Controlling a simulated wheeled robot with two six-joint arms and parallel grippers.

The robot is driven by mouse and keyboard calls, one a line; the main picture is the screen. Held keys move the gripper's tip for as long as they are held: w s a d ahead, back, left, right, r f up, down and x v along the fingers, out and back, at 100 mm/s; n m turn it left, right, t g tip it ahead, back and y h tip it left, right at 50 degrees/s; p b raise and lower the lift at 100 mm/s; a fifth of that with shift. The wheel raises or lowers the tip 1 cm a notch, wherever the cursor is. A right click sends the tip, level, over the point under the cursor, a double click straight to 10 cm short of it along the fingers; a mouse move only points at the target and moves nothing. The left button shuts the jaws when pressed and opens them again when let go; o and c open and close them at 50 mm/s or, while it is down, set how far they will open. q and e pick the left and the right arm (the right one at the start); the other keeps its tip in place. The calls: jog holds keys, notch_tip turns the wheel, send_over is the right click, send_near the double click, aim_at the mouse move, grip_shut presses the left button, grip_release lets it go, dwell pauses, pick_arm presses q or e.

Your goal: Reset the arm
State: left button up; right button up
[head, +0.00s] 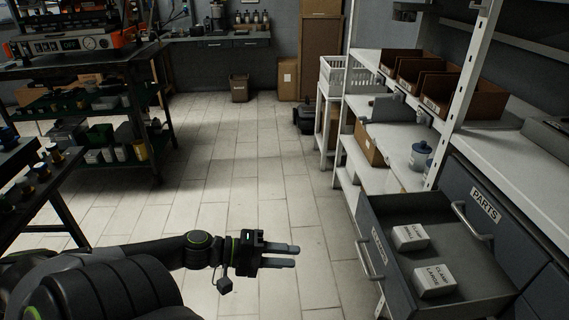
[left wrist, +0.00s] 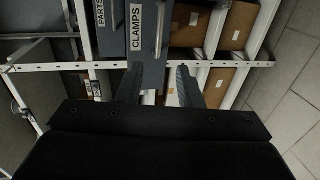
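My left arm reaches in from the lower left of the head view. Its gripper (head: 294,256) points right, over the tiled floor and to the left of the open drawer (head: 465,300). The fingers are apart with nothing between them; the left wrist view also shows the gripper (left wrist: 157,80) open and empty. Beyond the fingers there is a grey drawer front labelled CLAMPS (left wrist: 135,40). The open drawer holds two white boxes, one (head: 410,237) behind the other (head: 434,281). My right gripper is not in view.
A shut drawer labelled PARTS (head: 485,205) is beside the open one. White shelving (head: 385,178) with brown bins (head: 450,98) stands at the right. A dark rack (head: 85,125) stands at the left. The floor (head: 235,180) between is clear.

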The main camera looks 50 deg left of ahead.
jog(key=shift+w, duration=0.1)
